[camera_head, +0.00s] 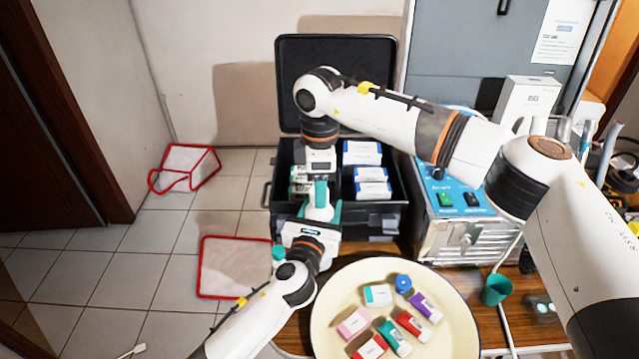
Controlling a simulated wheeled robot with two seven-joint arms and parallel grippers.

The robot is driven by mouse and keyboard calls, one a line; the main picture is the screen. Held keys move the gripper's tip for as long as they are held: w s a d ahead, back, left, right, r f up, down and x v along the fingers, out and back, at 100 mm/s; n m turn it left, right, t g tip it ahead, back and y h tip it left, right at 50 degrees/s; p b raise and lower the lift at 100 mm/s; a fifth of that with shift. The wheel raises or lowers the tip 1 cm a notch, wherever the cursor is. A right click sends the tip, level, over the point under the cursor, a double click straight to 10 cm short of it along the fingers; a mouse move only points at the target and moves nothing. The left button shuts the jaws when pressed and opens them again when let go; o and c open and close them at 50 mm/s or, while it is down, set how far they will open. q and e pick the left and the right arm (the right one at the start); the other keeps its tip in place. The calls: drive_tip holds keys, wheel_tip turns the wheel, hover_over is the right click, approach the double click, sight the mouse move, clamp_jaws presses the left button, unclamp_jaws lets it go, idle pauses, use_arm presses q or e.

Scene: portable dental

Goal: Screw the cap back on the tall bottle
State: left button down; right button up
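My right gripper (320,196) points down at the front of the open black case, in front of its small white boxes. A narrow white piece with teal parts shows between my two grippers. I cannot tell whether it is the tall bottle or only gripper fingers. My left gripper (312,228) comes up from below, close to the right one, and its fingers are mostly hidden. Neither the tall bottle nor its cap can be made out for certain. A small teal round piece (278,252) shows beside my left wrist. I cannot tell if it is a cap.
The black case (388,222) stands open with white boxes (362,153) inside. A cream round tray (335,290) holds several small coloured boxes and a blue round-topped item (403,283). A teal cup (496,290) and a blue-panelled machine (455,240) stand right. Tiled floor lies left.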

drive_tip(key=shift+r, duration=0.1)
drive_tip(key=shift+s+r, duration=0.1)
drive_tip(key=shift+r, duration=2.05)
drive_tip(key=shift+c, duration=0.3)
